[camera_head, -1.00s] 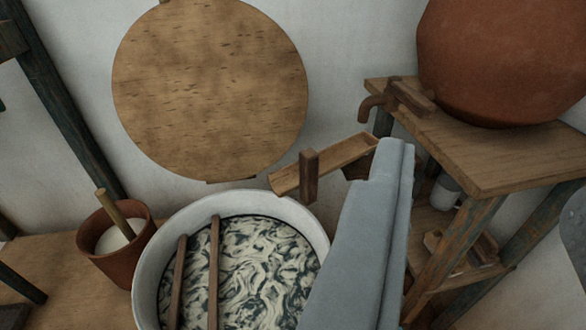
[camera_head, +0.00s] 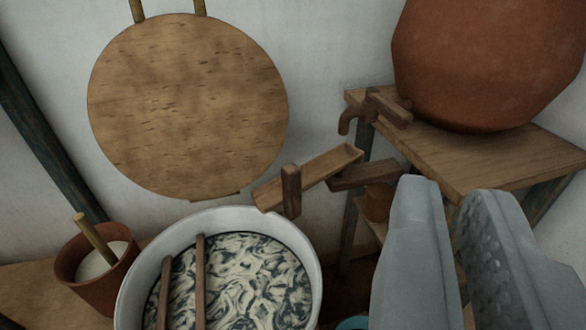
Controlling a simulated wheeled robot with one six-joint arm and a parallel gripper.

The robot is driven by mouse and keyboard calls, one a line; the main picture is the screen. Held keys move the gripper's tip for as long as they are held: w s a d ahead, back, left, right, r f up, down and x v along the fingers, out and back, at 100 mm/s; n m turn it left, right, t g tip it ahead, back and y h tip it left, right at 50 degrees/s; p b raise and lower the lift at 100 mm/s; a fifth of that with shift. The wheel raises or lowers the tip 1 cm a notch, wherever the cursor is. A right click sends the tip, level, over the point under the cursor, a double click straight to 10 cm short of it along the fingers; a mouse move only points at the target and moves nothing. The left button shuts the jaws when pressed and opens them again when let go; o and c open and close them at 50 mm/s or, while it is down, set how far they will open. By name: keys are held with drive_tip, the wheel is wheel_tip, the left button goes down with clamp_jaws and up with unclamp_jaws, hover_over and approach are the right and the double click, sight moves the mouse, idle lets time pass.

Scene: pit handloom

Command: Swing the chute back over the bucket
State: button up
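The chute (camera_head: 325,170) is a narrow wooden trough that slopes down to the left, with an upright wooden peg (camera_head: 291,190) near its lower end. That lower end reaches the back rim of a white round tub (camera_head: 165,245) holding pale, dark-streaked contents. The chute's upper end is by a dark wooden bracket (camera_head: 362,176) below a wooden spout (camera_head: 348,118). A sliver of teal rim (camera_head: 355,323) shows at the bottom edge; I cannot tell whether it is the bucket. My gripper (camera_head: 452,195) is open and empty, to the right of the chute and apart from the peg.
A large clay pot (camera_head: 480,70) stands on a wooden stand (camera_head: 470,160) at the right. A round wooden board (camera_head: 188,105) is at the wall. Two sticks (camera_head: 200,285) lie across the tub. A clay pot (camera_head: 95,275) with a stick stands left.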

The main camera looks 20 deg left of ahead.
drive_tip(key=w+a+f+g, duration=0.1)
drive_tip(key=w, duration=0.1)
drive_tip(key=w+a+g+y, duration=0.1)
drive_tip(key=w+a, duration=0.1)
drive_tip(key=w, duration=0.1)
drive_tip(key=w+a+f+g, duration=0.1)
drive_tip(key=w+a+g, duration=0.1)
drive_tip(key=shift+w+f+n, duration=0.15)
drive_tip(key=shift+f+n, duration=0.15)
drive_tip(key=shift+f, duration=0.05)
clamp_jaws()
drive_tip(key=w+a+f+g+h, duration=0.2)
drive_tip(key=w+a+g, duration=0.1)
drive_tip(key=a, duration=0.4)
drive_tip(key=w+a+f+m+g+h, duration=0.1)
drive_tip(key=w+a+f+g+h, duration=0.1)
drive_tip(key=w+a, duration=0.3)
drive_tip(key=w+a+f+m+g+h, duration=0.1)
drive_tip(key=w+a+f+g+h, duration=0.1)
drive_tip(key=a, duration=0.7)
drive_tip(key=shift+w+f+g+h, duration=0.4)
drive_tip(key=shift+w+f+g, duration=0.45)
drive_tip(key=shift+w, duration=0.25)
hover_over(268, 201)
drive_tip(key=a, duration=0.2)
drive_tip(key=f, duration=0.8)
drive_tip(key=shift+d, duration=1.05)
